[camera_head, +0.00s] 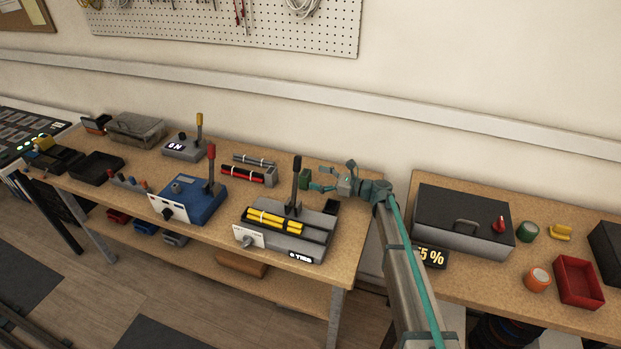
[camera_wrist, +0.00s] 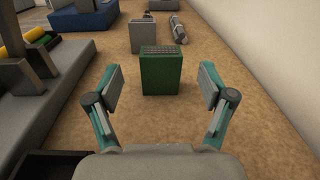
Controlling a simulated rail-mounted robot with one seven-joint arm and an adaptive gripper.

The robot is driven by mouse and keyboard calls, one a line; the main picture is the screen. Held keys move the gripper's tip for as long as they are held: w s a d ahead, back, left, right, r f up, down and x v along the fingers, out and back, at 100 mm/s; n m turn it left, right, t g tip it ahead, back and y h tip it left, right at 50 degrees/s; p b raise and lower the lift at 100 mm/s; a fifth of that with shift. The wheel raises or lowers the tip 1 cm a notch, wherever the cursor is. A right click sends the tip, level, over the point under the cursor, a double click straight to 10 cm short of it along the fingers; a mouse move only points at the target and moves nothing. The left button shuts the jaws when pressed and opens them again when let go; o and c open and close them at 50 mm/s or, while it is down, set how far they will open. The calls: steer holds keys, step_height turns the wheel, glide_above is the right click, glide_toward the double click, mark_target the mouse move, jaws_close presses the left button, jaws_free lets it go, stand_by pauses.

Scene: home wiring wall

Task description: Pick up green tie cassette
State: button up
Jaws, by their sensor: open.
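The green tie cassette (camera_wrist: 161,74) stands upright on the wooden bench, a small green block with a dark ribbed top. In the head view it shows as a small dark green block (camera_head: 304,178) just left of my gripper, behind the tie tool. My gripper (camera_head: 325,178) reaches in from the right, low over the bench. In the wrist view my gripper (camera_wrist: 161,88) is open, with one finger on each side of the cassette's line. The cassette is centred between the fingers and a little beyond their tips; I see no contact.
The grey tie tool (camera_head: 290,228) with yellow bundles and an upright lever stands close by. A grey holder (camera_wrist: 144,36) and a grey bundle (camera_wrist: 178,30) lie beyond the cassette. The wall (camera_wrist: 252,45) runs along the right. Bare bench lies around the cassette.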

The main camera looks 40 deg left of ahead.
mark_target(309, 175)
steer(key=shift+w+a+f+g, duration=0.1)
steer(key=shift+a+g, duration=0.2)
steer(key=shift+p+x, duration=0.8)
steer(key=shift+x, duration=1.65)
steer(key=shift+d, duration=0.1)
steer(key=c, duration=1.3)
